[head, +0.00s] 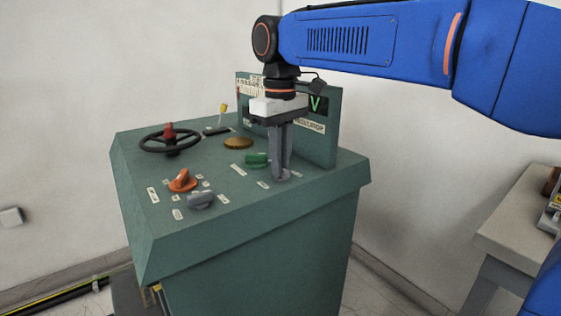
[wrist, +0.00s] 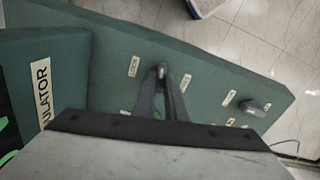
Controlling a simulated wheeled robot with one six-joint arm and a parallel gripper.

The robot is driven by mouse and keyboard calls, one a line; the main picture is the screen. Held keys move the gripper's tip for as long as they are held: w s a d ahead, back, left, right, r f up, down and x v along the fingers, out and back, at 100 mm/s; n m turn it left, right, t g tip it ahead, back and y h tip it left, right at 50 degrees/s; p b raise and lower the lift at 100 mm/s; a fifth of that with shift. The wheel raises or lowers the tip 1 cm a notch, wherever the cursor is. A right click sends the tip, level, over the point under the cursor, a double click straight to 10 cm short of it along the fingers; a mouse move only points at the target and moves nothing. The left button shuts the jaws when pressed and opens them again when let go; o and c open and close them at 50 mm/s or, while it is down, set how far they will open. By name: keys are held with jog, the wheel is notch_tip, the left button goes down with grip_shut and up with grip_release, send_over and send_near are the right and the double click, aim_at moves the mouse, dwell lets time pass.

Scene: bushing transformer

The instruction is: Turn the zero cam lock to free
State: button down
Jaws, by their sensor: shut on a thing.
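My gripper (head: 282,174) points straight down at the right front part of the green console top. In the wrist view its fingers (wrist: 161,80) are closed around a small grey knob (wrist: 161,69), which seems to be the zero cam lock. The knob stands between two small white labels, whose words are too small to read. In the head view the fingertips mostly hide this knob, so its turned position cannot be told.
A green knob (head: 257,160) is close left of my fingers. An orange knob (head: 182,180), a grey knob (head: 201,200) and a black handwheel (head: 170,141) are farther left. An upright panel (head: 328,143) rises behind my gripper. A table (head: 512,226) stands at right.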

jog(key=shift+m, duration=1.1)
jog(key=c, duration=1.8)
grip_release()
notch_tip(320, 180, up, 18)
jog(key=shift+f, duration=0.25)
